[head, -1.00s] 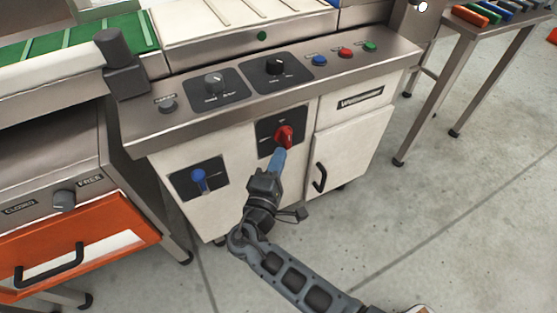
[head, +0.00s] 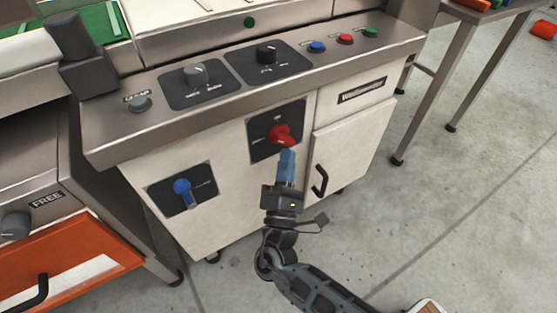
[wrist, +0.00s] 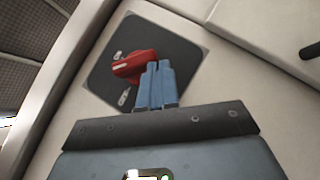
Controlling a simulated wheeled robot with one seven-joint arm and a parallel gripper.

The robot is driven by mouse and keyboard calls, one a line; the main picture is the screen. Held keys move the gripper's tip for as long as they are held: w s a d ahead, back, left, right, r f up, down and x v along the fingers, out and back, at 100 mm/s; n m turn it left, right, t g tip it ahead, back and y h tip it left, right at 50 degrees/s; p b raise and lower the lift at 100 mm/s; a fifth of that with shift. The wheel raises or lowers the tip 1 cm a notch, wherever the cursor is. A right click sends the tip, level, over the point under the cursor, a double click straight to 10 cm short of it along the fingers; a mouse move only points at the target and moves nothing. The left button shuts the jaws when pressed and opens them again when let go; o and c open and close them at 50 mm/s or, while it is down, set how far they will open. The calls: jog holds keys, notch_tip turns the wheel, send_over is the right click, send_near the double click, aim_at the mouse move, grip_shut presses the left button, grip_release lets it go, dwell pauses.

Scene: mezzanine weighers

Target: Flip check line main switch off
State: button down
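The main switch looks to be the red rotary knob (head: 281,134) on a black plate (head: 262,150) on the cabinet front. In the wrist view the red knob (wrist: 133,66) lies just beyond and left of my fingertips, its right end partly hidden behind them. A pale mark shows on the knob; the plate's labels are too small to read. My gripper (head: 287,153) is just below the knob in the head view. In the wrist view its blue fingers (wrist: 157,64) are together, with nothing visible between them. I cannot tell whether they touch the knob.
A blue knob (head: 182,188) on another black plate is lower left. Dials (head: 195,74) and coloured buttons (head: 316,47) line the panel above. A door handle (head: 320,181) is right of my gripper.

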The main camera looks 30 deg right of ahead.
jog(key=shift+d+r+b, duration=0.15)
jog(key=shift+d+b, duration=0.55)
jog(key=shift+d, duration=0.55)
dwell(0.9)
jog(key=s+a+f+b, duration=0.3)
jog(key=s+f, duration=0.4)
jog(key=f, duration=0.3)
jog(key=shift+a+f, duration=0.2)
jog(key=shift+a, duration=0.1)
dwell(0.4)
